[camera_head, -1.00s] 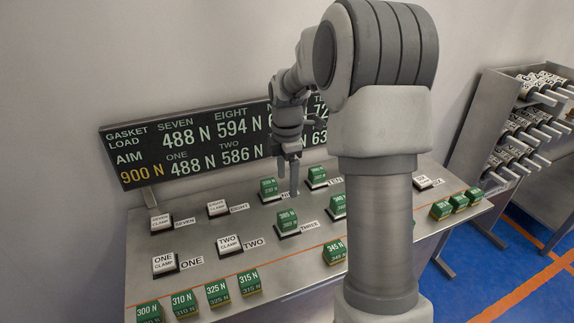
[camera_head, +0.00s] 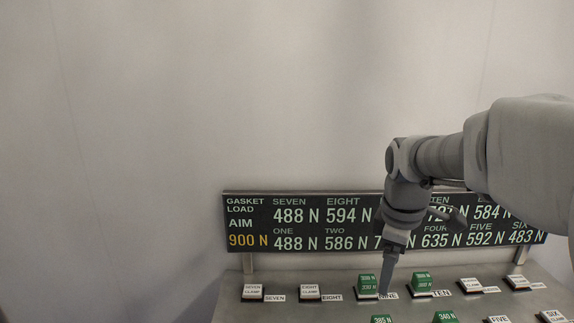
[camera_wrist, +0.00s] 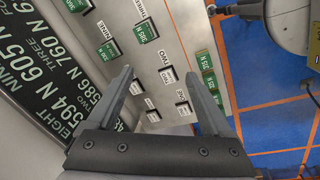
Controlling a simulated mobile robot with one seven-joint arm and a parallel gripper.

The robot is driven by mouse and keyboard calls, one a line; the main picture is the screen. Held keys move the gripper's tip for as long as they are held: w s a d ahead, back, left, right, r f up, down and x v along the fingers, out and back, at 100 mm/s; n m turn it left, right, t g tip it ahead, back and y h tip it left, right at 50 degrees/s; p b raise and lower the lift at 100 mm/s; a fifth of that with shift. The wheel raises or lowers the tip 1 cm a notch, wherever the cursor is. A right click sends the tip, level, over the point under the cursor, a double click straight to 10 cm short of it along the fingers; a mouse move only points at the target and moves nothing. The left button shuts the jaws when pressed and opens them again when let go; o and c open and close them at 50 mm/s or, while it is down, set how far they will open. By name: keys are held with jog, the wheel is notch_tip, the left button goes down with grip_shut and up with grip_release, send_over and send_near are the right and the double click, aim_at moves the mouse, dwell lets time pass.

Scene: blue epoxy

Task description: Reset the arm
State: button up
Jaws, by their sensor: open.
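My gripper (camera_head: 386,283) is above the bench, in front of the load board, with its fingers pointing down near the clamp place labelled NINE. In the wrist view my gripper (camera_wrist: 158,98) shows its two fingers spread apart, with nothing held between them. My arm comes in from the right in the head view. In the head view it covers part of the board.
The gasket load board (camera_head: 262,223) stands at the back against a grey wall. The steel bench (camera_head: 236,300) holds several white clamp blocks and green blocks (camera_head: 421,281). The wrist view shows blue floor (camera_wrist: 265,75) beyond the bench edge.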

jog(key=s+a+m+t, duration=0.2)
jog(key=s+m, duration=0.4)
jog(key=s, duration=0.2)
jog(key=s+a+r+m+t, duration=0.1)
jog(key=s+a+m, duration=0.2)
jog(key=s, duration=0.6)
jog(key=shift+a+r+m+t+y, duration=0.15)
jog(key=shift+r+m+t+y, duration=0.2)
jog(key=shift+m, duration=1.05)
jog(key=shift+f, duration=0.1)
